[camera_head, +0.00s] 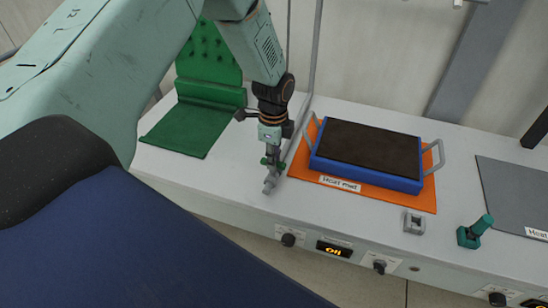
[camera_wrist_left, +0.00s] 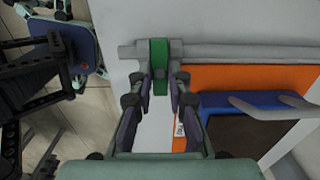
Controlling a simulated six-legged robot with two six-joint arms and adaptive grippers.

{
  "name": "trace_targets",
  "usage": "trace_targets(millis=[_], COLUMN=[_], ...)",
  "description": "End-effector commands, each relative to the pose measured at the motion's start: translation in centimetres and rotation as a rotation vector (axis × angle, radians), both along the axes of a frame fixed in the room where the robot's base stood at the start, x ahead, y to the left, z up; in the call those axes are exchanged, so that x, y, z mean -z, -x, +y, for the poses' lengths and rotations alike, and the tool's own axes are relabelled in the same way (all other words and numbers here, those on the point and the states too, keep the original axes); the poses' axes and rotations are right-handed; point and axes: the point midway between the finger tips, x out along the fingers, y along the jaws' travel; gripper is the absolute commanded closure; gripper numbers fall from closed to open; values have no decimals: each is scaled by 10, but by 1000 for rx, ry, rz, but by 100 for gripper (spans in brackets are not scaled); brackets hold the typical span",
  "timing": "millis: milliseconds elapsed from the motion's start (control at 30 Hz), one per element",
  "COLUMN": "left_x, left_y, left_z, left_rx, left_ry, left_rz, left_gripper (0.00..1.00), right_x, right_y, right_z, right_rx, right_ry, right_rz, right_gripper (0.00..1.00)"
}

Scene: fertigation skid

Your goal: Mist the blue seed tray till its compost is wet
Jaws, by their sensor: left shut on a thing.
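The blue seed tray (camera_head: 365,170) lies on an orange heat mat (camera_head: 305,180) on the white bench. It has a grey handle at each end and is filled with dark brown compost (camera_head: 372,147); I cannot tell whether the compost is wet. My left gripper (camera_head: 271,160) is left of the tray, shut on the green grip (camera_wrist_left: 159,66) of a grey bar (camera_wrist_left: 230,53). In the head view the bar's near end (camera_head: 270,185) shows below the gripper. In the wrist view the tray (camera_wrist_left: 243,101) is right of the fingers. My right gripper is not in view.
A green stand (camera_head: 205,60) is at the back left. The bench front has knobs and a display (camera_head: 334,249) reading "Off".

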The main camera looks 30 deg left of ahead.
Motion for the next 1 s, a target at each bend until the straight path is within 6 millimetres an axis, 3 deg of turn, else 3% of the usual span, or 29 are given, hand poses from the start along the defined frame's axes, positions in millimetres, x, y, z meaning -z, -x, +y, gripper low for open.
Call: trace_targets(millis=[500,533,700,800,1000], left_x=[-1,-1,-1,0,0], left_y=[0,0,0,0,0], left_z=[1,1,1,0,0], left_rx=[19,19,18,17,16], left_ry=[-1,-1,0,0,0], left_rz=[-1,-1,-1,-1,-1], left_gripper=[100,81,66,60,60], right_x=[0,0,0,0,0], right_y=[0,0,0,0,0], right_z=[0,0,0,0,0], right_rx=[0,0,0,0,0], right_ry=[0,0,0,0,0], right_rz=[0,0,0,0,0], right_gripper=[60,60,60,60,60])
